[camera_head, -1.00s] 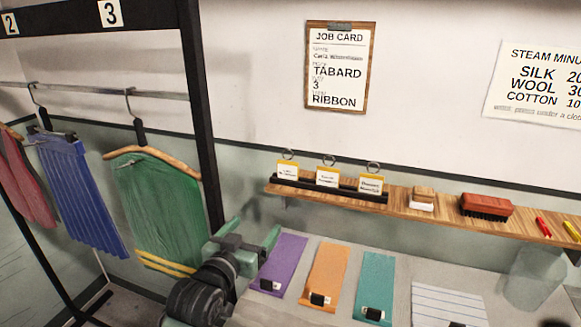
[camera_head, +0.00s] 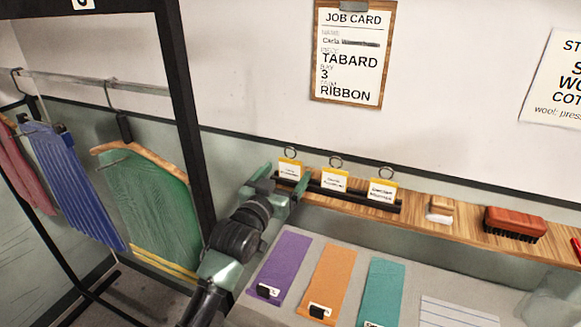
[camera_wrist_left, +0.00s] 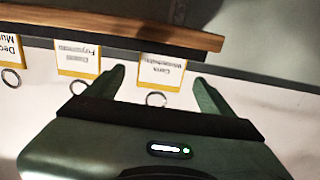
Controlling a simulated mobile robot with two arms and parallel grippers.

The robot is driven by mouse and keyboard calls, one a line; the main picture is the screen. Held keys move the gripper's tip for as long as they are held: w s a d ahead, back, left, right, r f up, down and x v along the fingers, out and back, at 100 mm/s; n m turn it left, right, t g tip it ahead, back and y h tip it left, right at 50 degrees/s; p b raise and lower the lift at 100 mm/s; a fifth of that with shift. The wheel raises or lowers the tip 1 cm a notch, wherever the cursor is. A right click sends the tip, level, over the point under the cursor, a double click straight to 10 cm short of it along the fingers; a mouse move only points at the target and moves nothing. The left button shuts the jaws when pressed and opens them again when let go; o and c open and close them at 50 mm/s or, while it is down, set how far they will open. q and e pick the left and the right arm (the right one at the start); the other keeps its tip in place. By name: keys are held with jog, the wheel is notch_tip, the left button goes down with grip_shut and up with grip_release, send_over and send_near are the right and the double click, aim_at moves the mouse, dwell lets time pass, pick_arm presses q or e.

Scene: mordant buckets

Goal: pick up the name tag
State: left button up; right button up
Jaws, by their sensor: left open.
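Three white name tags with yellow edges and rings stand in a black rack (camera_head: 350,196) on the wooden shelf. The leftmost tag (camera_head: 288,168) has small print too blurred to read in the head view. In the left wrist view that tag (camera_wrist_left: 161,72) is upside down, reads roughly "Carla", and lies between my fingertips. The middle tag (camera_head: 334,181) and the right tag (camera_head: 382,191) stand clear of the fingers. My left gripper (camera_head: 286,177) is open around the leftmost tag; contact with it cannot be made out. My right gripper is not in view.
The shelf (camera_head: 468,226) also holds a small block (camera_head: 440,209) and a red brush (camera_head: 515,222). Purple (camera_head: 281,262), orange (camera_head: 329,280) and teal (camera_head: 382,290) strips lie on the counter below. A rack with hanging garments stands left of my arm.

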aim_at(290, 167)
pick_arm(q)
jog(key=x, duration=0.2)
jog(key=shift+w+r+p, duration=0.1)
jog(key=shift+w+p, duration=0.2)
jog(key=shift+p, duration=0.1)
jog(key=shift+w+d, duration=0.25)
jog(key=shift+w, duration=0.25)
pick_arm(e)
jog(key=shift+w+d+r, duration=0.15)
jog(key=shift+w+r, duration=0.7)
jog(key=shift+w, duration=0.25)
pick_arm(q)
jog(key=c, duration=1.4)
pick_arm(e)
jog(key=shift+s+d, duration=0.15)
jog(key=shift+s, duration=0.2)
pick_arm(q)
notch_tip(290, 167, up, 20)
jog(key=b, duration=0.4)
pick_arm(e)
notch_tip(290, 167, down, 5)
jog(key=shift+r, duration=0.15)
